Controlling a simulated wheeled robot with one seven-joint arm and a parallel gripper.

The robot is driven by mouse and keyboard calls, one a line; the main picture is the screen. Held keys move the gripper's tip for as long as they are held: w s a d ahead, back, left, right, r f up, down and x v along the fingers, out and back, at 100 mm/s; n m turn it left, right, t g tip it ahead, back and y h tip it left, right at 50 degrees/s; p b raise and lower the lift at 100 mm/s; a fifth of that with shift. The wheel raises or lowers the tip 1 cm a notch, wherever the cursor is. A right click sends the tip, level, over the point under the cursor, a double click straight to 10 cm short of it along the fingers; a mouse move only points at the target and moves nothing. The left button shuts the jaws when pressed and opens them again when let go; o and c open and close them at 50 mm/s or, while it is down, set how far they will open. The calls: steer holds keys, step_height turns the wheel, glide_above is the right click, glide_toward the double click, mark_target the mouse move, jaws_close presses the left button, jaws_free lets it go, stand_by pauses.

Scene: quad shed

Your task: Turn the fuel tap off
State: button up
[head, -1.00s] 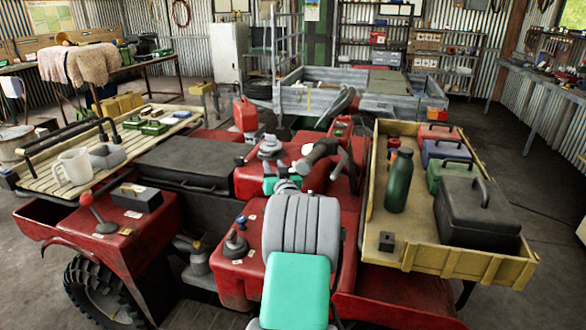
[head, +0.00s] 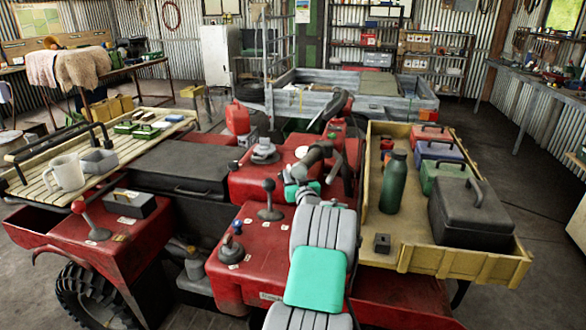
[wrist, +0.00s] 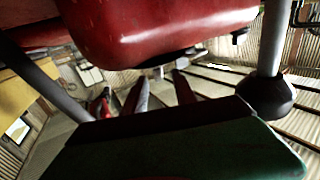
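The red quad bodywork (head: 262,250) fills the middle of the head view, with several levers and knobs on it. I cannot tell surely which is the fuel tap. In the wrist view, a small pale fitting (wrist: 158,72) shows at the lower edge of a red panel (wrist: 165,30), beyond my fingertips; it may be the tap, but it is too small to tell. My gripper (wrist: 161,80) has its two fingers apart with nothing seen between them. In the head view, my arm reaches over the bodywork and its fingertips cannot be made out.
A black-knobbed lever (head: 269,203) and a blue-topped knob (head: 237,226) stand left of my arm. A lever with a dark knob (wrist: 270,97) is close at right in the wrist view. The yellow tray (head: 412,254) holds a green flask (head: 393,182) and several boxes.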

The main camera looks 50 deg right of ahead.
mark_target(290, 167)
steer(key=x, duration=0.4)
steer(key=shift+w+d, duration=0.3)
steer(key=shift+c, duration=0.2)
jaws_close()
